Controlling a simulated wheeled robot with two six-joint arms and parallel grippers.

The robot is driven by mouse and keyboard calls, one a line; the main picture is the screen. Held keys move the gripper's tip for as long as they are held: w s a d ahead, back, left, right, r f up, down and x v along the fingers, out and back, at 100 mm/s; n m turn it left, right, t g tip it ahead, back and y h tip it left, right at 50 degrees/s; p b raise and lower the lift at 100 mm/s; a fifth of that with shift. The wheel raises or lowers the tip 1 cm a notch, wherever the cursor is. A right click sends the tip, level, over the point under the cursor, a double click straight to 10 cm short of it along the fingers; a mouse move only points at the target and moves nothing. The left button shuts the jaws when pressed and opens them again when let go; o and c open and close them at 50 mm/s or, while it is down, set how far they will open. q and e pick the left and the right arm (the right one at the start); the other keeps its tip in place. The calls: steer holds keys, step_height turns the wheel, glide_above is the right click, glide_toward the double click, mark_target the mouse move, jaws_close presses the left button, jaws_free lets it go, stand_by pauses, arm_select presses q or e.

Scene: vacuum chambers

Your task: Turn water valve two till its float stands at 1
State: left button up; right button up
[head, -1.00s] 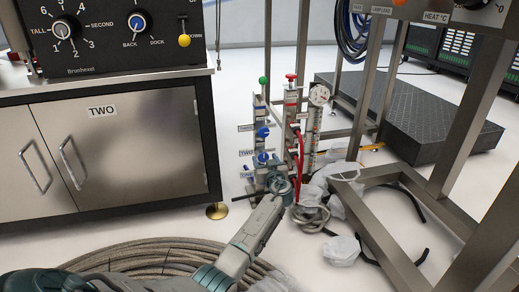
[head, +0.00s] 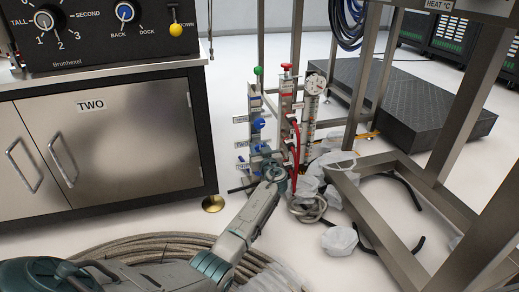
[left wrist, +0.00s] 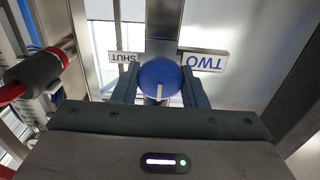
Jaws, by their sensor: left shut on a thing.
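The blue round knob of water valve two (left wrist: 160,75) is between the two fingers of my left gripper (left wrist: 160,88) in the left wrist view, and the fingers are shut on it. The TWO label (left wrist: 203,62) appears upside down beside it, with a SHUT label (left wrist: 125,57) on the other side. In the head view my left gripper (head: 267,160) reaches the lower part of the valve stand and hides part of it. Another blue knob (head: 258,124) shows above it. The float's reading is too small to tell. My right gripper is not in view.
A red-topped column with a red hose (head: 297,140) and a gauge (head: 315,84) on a graduated tube stand close to the right. A steel cabinet (head: 130,145) stands left; coiled hose (head: 130,250) lies in front.

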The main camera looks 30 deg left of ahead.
arm_select(q)
steer(key=shift+m, duration=0.3)
steer(key=shift+m+b, duration=0.35)
steer(key=shift+m, duration=0.55)
steer(key=shift+d+m, duration=0.1)
steer(key=shift+m, duration=0.8)
steer(key=m, duration=0.4)
steer(key=shift+w+m, duration=0.1)
steer(key=shift+m, duration=0.2)
steer(key=m+p, duration=0.1)
steer(key=m, duration=0.3)
steer(key=shift+d+f+m+p, duration=0.15)
steer(key=shift+m+p, duration=0.65)
steer(key=shift+m, duration=1.5)
steer(key=o, duration=1)
steer(key=shift+w, duration=0.1)
